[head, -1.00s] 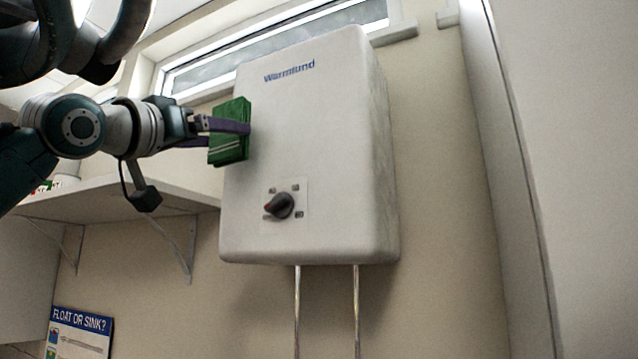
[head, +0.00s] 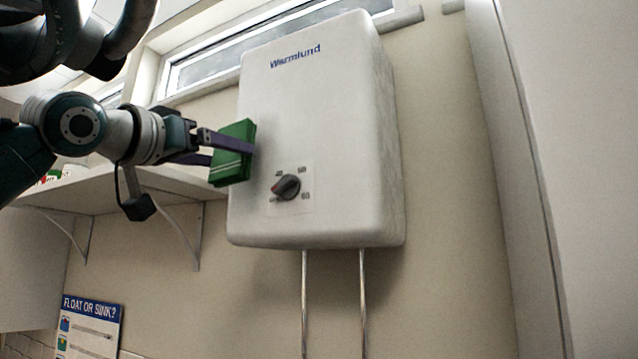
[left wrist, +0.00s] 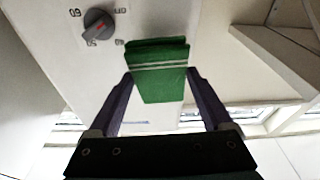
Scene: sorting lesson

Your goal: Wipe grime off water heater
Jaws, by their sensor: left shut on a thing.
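The white water heater (head: 325,130) hangs on the wall, with a dark dial (head: 286,187) low on its front and pipes below. My left gripper (head: 235,150) is shut on a green folded cloth (head: 231,165), at the heater's left front edge, left of and above the dial. The cloth also shows between the fingers in the left wrist view (left wrist: 160,75), close to the heater's front; I cannot tell whether it touches. No grime stands out on the visible front. My right gripper is not in view.
A shelf (head: 150,185) on brackets is left of the heater, below my left arm. A window (head: 260,50) is behind the heater's top. A tall pale panel (head: 570,150) stands at the right. The wall right of the heater is clear.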

